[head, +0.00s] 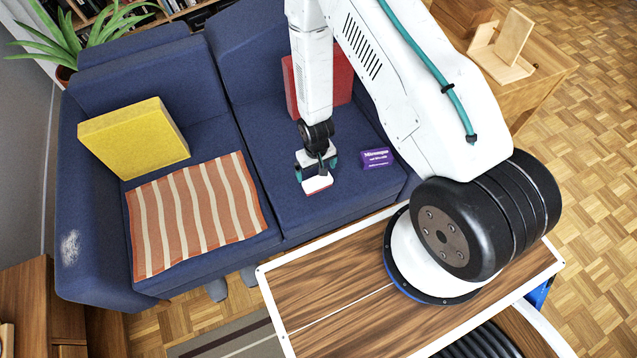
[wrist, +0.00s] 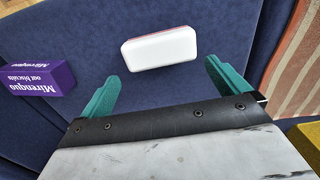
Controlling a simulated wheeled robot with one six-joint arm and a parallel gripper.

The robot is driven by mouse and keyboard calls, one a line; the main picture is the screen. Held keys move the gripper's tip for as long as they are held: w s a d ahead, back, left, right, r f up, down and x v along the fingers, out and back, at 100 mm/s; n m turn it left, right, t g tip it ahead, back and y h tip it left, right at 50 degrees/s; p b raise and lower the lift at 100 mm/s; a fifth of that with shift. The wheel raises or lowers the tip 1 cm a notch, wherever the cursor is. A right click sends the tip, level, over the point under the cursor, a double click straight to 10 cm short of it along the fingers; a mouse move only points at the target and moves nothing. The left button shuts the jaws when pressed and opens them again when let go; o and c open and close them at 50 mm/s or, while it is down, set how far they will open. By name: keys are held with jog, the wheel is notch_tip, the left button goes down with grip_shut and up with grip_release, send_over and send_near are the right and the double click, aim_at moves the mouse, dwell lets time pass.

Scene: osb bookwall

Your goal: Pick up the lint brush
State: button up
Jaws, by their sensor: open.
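The lint brush, seen as a white rounded block with a thin red edge (wrist: 160,47), lies on the blue sofa seat. In the head view the brush (head: 318,184) shows just below my gripper (head: 317,168), partly hidden by it. In the wrist view my gripper (wrist: 162,72) is open, with its two green fingers apart and nothing between them. The brush lies just beyond the fingertips, roughly centred across the gap. I see no contact, and the height above the seat is hard to tell.
A purple biscuit box (head: 376,158) lies on the seat to the right of the brush; it also shows in the wrist view (wrist: 38,78). A red cushion (head: 342,92) leans behind. A striped cloth (head: 196,214) and yellow cushion (head: 134,138) are left. The sofa's backrest (head: 240,40) stands behind.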

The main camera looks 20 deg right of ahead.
aim_at(317, 179)
jog(key=f, duration=0.6)
jog(key=shift+s+f, duration=0.15)
jog(key=shift+s, duration=0.2)
jog(key=shift+a, duration=0.1)
jog(key=shift+c, duration=0.3)
jog(key=c, duration=0.6)
